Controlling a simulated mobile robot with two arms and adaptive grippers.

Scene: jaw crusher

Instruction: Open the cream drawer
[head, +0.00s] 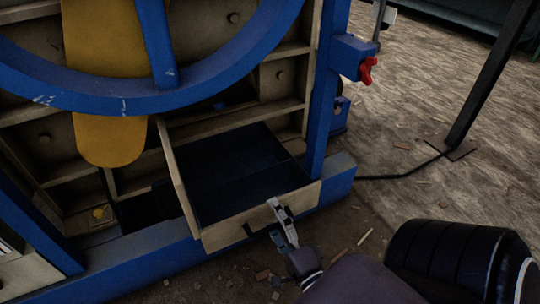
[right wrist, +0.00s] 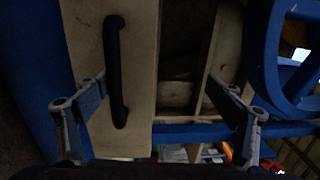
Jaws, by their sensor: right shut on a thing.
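The cream drawer (head: 235,228) stands pulled out of the lower part of the crusher frame. Its dark, empty-looking inside (head: 245,170) shows from above. Its front panel also shows in the right wrist view (right wrist: 82,25), with a black bar handle (right wrist: 113,65) on it. My right gripper (head: 277,215) is at the right part of the drawer front, shut on the drawer. In the right wrist view, its fingers (right wrist: 162,95) stand wide apart, one by the handle and one beyond the panel edge. The exact contact is hard to see. My left gripper is not in view.
A large blue wheel (head: 130,103) and a yellow part (head: 108,140) are above and left of the drawer. A blue post (head: 325,100) with a red knob (head: 367,70) stands at the right. Open floor (head: 440,160) with small debris lies to the right.

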